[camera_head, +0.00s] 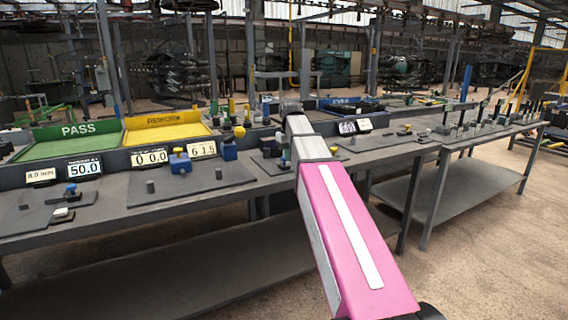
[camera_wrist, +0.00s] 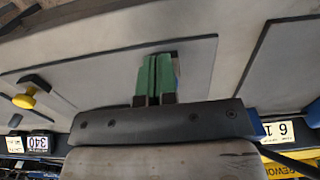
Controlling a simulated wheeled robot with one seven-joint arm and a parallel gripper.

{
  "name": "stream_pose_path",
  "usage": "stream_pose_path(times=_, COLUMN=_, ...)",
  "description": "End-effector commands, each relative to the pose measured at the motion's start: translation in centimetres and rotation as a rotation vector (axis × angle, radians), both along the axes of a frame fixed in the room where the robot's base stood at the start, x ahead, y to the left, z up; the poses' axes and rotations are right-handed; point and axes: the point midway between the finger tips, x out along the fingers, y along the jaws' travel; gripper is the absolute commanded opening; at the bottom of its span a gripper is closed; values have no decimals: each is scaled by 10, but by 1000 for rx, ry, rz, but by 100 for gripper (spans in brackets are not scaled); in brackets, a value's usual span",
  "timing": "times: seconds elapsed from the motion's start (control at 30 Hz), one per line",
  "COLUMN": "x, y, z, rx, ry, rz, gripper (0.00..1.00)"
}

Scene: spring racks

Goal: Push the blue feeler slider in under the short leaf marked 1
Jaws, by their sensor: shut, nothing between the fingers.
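My gripper (camera_wrist: 153,78) has its two green fingers together in the wrist view, shut and empty. The fingertips are over a grey plate on the bench. Just right of them a narrow blue piece (camera_wrist: 177,68) shows beside a dark edge. It may be the blue feeler slider, but the fingers hide most of it, and I cannot tell whether they touch it. In the head view my gripper (camera_head: 284,158) is low over the bench, partly hidden by my pink arm. I cannot make out the short leaf or its mark 1 in either view.
The long grey bench (camera_head: 130,208) holds small fixtures, number displays (camera_head: 202,149), a green PASS tray (camera_head: 75,142) and a yellow tray (camera_head: 165,129). A yellow knob (camera_wrist: 26,101) stands left of my gripper in the wrist view. Another bench (camera_head: 480,132) is at right.

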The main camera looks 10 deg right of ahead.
Motion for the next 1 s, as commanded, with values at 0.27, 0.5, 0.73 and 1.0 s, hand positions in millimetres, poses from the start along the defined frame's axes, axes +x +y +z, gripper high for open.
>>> stream_pose_path(times=0.27, x=0, y=0, z=-5, rx=0, ry=0, rz=0, gripper=0)
stream_pose_path(times=0.5, x=0, y=0, z=-13, rx=0, ry=1, rz=0, gripper=0)
stream_pose_path(times=0.73, x=0, y=0, z=-20, rx=0, ry=0, rz=0, gripper=0)
stream_pose_path(times=1.0, x=0, y=0, z=-20, rx=0, ry=0, rz=0, gripper=0)
